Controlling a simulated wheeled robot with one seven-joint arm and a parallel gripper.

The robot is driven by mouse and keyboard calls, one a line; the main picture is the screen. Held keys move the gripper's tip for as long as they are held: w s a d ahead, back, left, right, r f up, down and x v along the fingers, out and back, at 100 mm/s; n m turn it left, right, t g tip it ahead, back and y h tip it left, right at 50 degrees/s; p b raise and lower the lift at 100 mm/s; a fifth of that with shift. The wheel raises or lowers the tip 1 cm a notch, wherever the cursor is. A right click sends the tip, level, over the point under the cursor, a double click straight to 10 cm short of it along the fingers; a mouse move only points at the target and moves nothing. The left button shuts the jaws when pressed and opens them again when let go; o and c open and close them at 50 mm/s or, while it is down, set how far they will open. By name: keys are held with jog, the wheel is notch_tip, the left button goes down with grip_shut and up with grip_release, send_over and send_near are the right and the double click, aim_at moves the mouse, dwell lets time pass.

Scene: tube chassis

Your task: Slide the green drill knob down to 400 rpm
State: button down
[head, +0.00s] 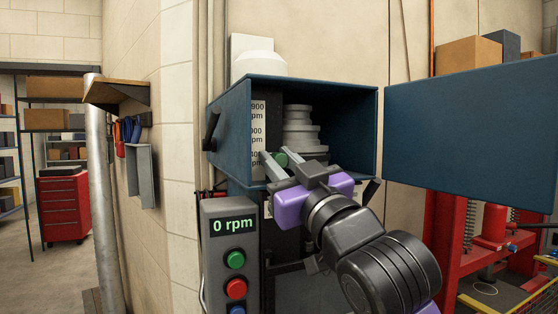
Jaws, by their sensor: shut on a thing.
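The green drill knob (281,159) shows low inside the open blue drill housing (229,123). It sits beside a white rpm scale (258,131), near its lowest visible label. The labels are partly cut off; the top one ends in 900 rpm, and the lowest is partly hidden by my gripper. My gripper (278,164) reaches in from the lower right, shut on the green knob with a finger on either side. A display (233,225) below the housing reads 0 rpm.
A stepped grey pulley (303,131) stands right of the knob inside the housing. The blue door (470,135) is swung open to the right. Green and red buttons (236,289) sit below the display. A red press frame (452,230) stands at the right.

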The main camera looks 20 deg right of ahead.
jog(key=c, duration=1.2)
grip_release()
jog(key=shift+f, duration=0.2)
jog(key=b+v, duration=0.2)
jog(key=v, duration=0.5)
jog(key=shift+s+b, duration=0.3)
jog(key=shift+s, duration=0.1)
jog(key=shift+f, duration=0.1)
